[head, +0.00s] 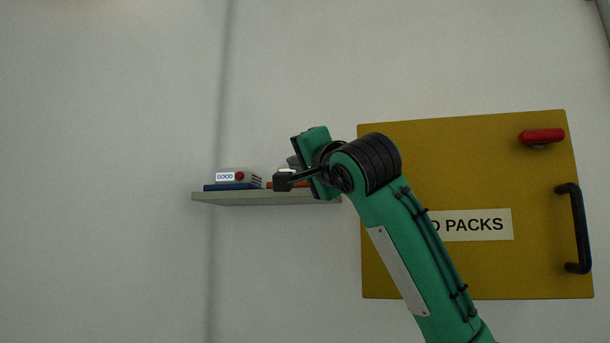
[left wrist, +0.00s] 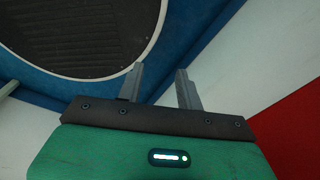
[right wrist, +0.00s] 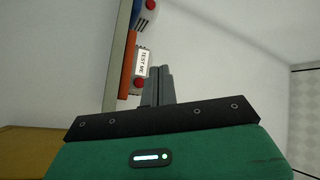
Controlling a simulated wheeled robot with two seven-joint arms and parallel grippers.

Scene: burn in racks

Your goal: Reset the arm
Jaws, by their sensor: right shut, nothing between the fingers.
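My right arm comes up from the lower right in the head view. My right gripper (head: 282,181) is in front of the wall shelf (head: 260,198), covering part of it. In the right wrist view my right gripper (right wrist: 158,88) has its fingers together with nothing between them. My left gripper (left wrist: 158,82) shows only in the left wrist view. Its two fingers are apart and nothing is between them.
On the shelf are a box labelled GOOD (head: 228,176) on a blue base and, in the right wrist view, a TEST ME box (right wrist: 141,66) by an orange base (right wrist: 127,65). A yellow cabinet (head: 450,155) with a red latch (head: 541,136) and black handle (head: 581,228) is right.

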